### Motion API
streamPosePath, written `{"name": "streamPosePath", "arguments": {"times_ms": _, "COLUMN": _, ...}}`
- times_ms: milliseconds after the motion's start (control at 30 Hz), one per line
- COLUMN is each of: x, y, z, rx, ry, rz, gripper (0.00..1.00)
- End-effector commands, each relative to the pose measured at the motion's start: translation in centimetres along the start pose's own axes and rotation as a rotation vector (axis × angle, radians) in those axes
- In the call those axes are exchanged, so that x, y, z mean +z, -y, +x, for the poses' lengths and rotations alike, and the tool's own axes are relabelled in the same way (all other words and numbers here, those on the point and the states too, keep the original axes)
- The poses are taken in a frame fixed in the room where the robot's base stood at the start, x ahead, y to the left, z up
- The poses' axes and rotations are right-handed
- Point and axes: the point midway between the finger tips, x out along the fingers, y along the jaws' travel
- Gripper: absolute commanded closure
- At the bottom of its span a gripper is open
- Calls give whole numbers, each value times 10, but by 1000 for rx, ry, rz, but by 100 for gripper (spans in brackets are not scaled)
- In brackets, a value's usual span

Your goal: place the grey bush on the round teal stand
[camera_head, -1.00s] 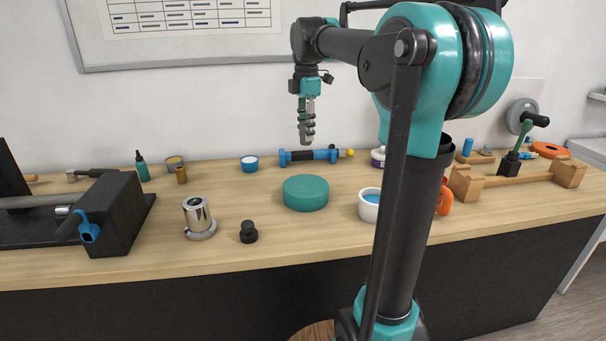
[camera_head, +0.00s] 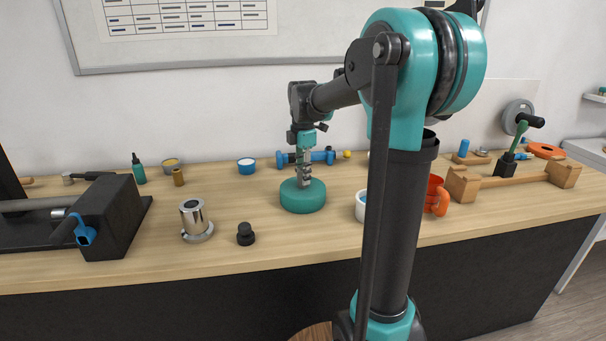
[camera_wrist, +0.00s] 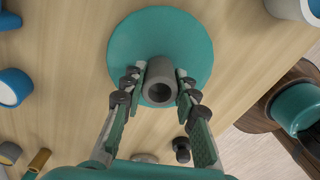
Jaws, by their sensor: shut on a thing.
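The grey bush (camera_wrist: 160,82), a short hollow cylinder, is between the two fingers of my gripper (camera_wrist: 156,95) in the wrist view. My gripper is shut on it. The round teal stand (camera_wrist: 193,45) is directly beneath the bush in the wrist view. In the head view my gripper (camera_head: 304,175) points down over the teal stand (camera_head: 302,198), its fingertips at the stand's top. The bush is hard to make out there. I cannot tell whether its lower end touches the stand.
A black knob-like part (camera_head: 245,234) and a chrome cylinder on a flange (camera_head: 194,218) are to the left. A blue tool (camera_head: 290,159) lies behind. The table front of the stand is clear.

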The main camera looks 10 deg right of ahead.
Motion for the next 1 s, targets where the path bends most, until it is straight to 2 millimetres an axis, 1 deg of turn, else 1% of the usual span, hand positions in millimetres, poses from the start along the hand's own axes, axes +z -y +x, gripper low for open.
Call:
{"name": "streamPosePath", "arguments": {"times_ms": 267, "x": 0, "y": 0, "z": 2, "rx": 0, "ry": 0, "rz": 0, "gripper": 100}}
{"name": "streamPosePath", "arguments": {"times_ms": 300, "x": 0, "y": 0, "z": 2, "rx": 0, "ry": 0, "rz": 0, "gripper": 67}}
{"name": "streamPosePath", "arguments": {"times_ms": 433, "x": 0, "y": 0, "z": 2, "rx": 0, "ry": 0, "rz": 0, "gripper": 51}}
{"name": "streamPosePath", "arguments": {"times_ms": 767, "x": 0, "y": 0, "z": 0, "rx": 0, "ry": 0, "rz": 0, "gripper": 50}}
{"name": "streamPosePath", "arguments": {"times_ms": 867, "x": 0, "y": 0, "z": -7, "rx": 0, "ry": 0, "rz": 0, "gripper": 50}}
{"name": "streamPosePath", "arguments": {"times_ms": 967, "x": 0, "y": 0, "z": -22, "rx": 0, "ry": 0, "rz": 0, "gripper": 50}}
{"name": "streamPosePath", "arguments": {"times_ms": 1000, "x": 0, "y": 0, "z": -30, "rx": 0, "ry": 0, "rz": 0, "gripper": 50}}
